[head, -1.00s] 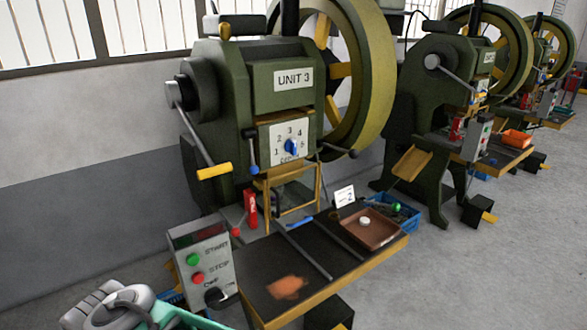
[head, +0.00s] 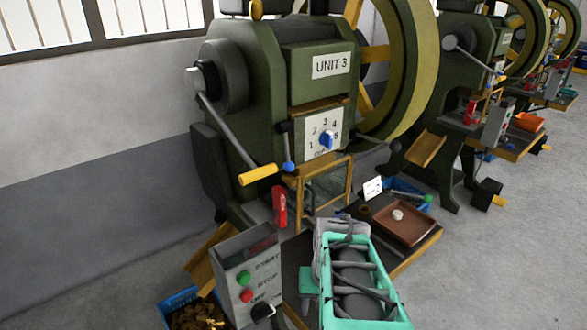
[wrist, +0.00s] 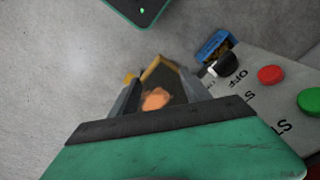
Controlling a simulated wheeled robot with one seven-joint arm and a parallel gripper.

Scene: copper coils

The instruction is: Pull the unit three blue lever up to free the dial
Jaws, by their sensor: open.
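On the green press marked UNIT 3 (head: 331,65), the blue lever (head: 288,166) is a thin dark rod hanging down, with a blue ball at its lower end. It sits just left of the white dial plate. The dial (head: 326,140) has a blue knob and numbers around it. In the wrist view, my gripper (wrist: 158,75) is open and nothing shows held between its fingers. It is beside the control box, away from the lever. The lever and dial are outside the wrist view. My teal and grey arm covers part of the worktable in the head view.
A grey control box (head: 249,273) with green and red buttons stands left of my arm. A long lever with a yellow handle (head: 258,175) juts out left of the blue lever. A red part (head: 280,205) stands below. A brown tray (head: 425,236) sits on the table.

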